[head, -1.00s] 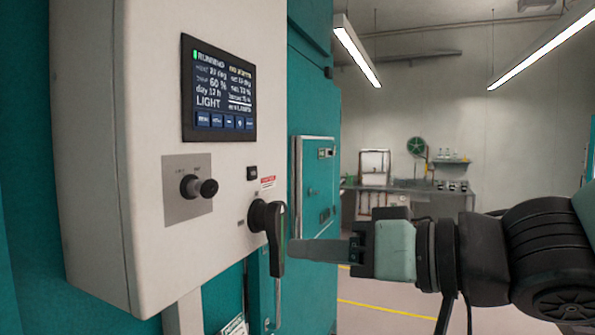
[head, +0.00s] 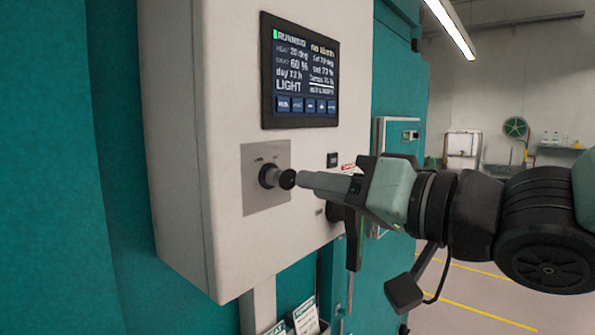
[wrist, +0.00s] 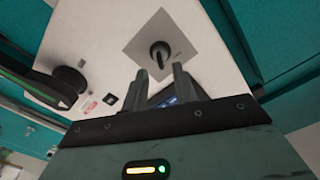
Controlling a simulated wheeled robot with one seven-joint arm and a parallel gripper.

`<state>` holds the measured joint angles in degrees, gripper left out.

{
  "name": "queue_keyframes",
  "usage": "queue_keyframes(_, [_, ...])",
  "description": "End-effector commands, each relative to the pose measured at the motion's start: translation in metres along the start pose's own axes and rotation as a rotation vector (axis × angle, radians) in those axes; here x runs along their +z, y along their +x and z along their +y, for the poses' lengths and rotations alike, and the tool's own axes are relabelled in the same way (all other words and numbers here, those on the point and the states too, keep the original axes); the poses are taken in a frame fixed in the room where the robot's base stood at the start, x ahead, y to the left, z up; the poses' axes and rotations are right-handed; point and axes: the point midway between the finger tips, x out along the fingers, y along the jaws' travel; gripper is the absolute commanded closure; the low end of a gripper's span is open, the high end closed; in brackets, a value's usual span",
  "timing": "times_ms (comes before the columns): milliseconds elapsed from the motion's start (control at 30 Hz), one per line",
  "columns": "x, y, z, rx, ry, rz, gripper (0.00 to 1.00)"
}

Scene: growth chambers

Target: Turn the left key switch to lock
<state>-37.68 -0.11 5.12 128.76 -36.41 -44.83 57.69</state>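The left key switch is a black round knob (head: 275,177) on a square grey plate (head: 266,205) on the white control box. In the wrist view the knob (wrist: 160,52) lies just beyond my fingertips, with its bar roughly upright in the picture. My gripper (head: 301,180) points at the knob from the right in the head view, close to it; whether it touches cannot be told. In the wrist view my gripper (wrist: 158,73) has its two fingers apart with nothing between them. The plate's lettering is too small to read.
A screen (head: 300,70) reading RUNNING sits above the switch. A large black handle (wrist: 62,86) sits beside it, partly hidden behind my gripper in the head view. A small black switch (head: 333,159) is above that handle. Space in front of the box's left part is clear.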

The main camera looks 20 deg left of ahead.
Motion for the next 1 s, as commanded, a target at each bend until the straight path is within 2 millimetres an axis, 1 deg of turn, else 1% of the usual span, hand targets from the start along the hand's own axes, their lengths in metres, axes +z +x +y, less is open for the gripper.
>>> queue_keyframes(33, [-0.002, 0.01, -0.002, -0.001, 0.001, -0.003, 0.72])
queue_keyframes(100, [-0.001, 0.021, -0.002, 0.0, 0.001, -0.003, 0.72])
queue_keyframes(200, [-0.001, 0.034, -0.001, 0.0, 0.001, -0.002, 0.72])
queue_keyframes(300, [-0.001, 0.041, -0.001, 0.0, 0.0, -0.001, 0.72])
queue_keyframes(433, [0.0, 0.046, 0.0, 0.001, 0.0, 0.0, 0.72])
queue_keyframes(667, [0.0, 0.046, 0.0, 0.001, -0.001, 0.0, 0.72])
queue_keyframes(700, [0.0, 0.046, 0.0, 0.001, -0.001, 0.0, 0.78])
queue_keyframes(767, [0.0, 0.046, 0.0, 0.001, -0.001, 0.0, 0.94])
queue_keyframes(800, [0.0, 0.046, 0.0, 0.001, -0.001, 0.0, 1.0])
queue_keyframes(1000, [0.0, 0.046, 0.0, 0.001, -0.002, 0.0, 1.0])
